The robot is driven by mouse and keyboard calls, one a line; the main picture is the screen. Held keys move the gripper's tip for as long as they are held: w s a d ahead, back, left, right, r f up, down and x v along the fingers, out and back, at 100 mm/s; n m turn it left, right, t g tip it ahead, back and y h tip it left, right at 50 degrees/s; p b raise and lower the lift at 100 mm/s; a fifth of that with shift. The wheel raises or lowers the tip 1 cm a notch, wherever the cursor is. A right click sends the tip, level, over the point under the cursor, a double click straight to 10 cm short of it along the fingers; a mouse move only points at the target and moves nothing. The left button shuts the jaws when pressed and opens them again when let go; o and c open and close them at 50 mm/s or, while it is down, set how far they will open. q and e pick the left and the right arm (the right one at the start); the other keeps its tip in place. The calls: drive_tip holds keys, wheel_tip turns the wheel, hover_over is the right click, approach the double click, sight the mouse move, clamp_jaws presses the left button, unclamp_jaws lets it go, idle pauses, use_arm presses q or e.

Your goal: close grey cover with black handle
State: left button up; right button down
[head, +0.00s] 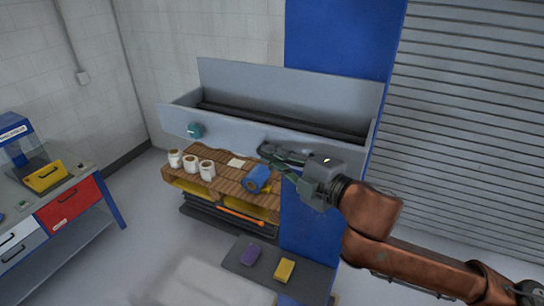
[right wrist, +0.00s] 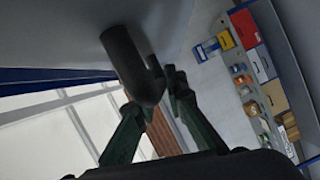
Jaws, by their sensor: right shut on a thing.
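The grey cover (head: 240,128) is the long grey panel on the front of an open-topped grey housing in the head view. The dark inside of the housing shows above it. My right gripper (head: 268,152) is at the lower edge of this panel, right of its middle. In the right wrist view the black handle (right wrist: 130,62), a thick dark bar, stands out from a grey surface (right wrist: 70,35). The fingers of my right gripper (right wrist: 158,115) are closed about the handle's near end. In the head view the gripper hides the handle. My left gripper is not in view.
Below the cover is a wooden slatted bench (head: 225,176) with white rolls (head: 190,162) and a blue roll (head: 257,179). A teal round object (head: 195,130) is near the panel's left. A blue post (head: 305,240) stands close under my right arm. A workbench (head: 50,210) is far left.

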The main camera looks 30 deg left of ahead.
drive_tip(key=c, duration=2)
unclamp_jaws()
drive_tip(key=shift+w, duration=0.15)
drive_tip(key=shift+o, duration=0.2)
drive_tip(key=v, duration=1.2)
